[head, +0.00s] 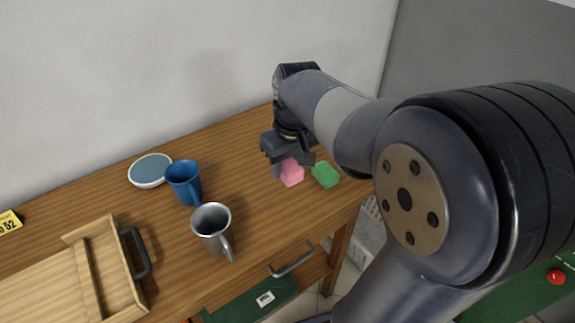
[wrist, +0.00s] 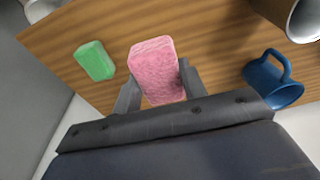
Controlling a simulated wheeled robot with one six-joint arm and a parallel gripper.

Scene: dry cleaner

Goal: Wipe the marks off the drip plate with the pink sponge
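The pink sponge (head: 291,173) is between the fingers of my gripper (head: 288,163), above the right part of the wooden table. In the wrist view the pink sponge (wrist: 157,70) fills the space between both fingers, which touch its sides, and it looks larger than the green sponge. A round plate with a blue-grey top and pale rim (head: 150,169), which looks like the drip plate, lies near the wall at the back left. No marks can be made out on it at this size. My gripper is well to its right.
A green sponge (head: 326,174) lies just right of the pink one. A blue mug (head: 184,181) stands beside the plate, with a metal mug (head: 211,228) in front. A wooden tray with a dark handle (head: 104,262) is at the left. Bare table lies between mugs and gripper.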

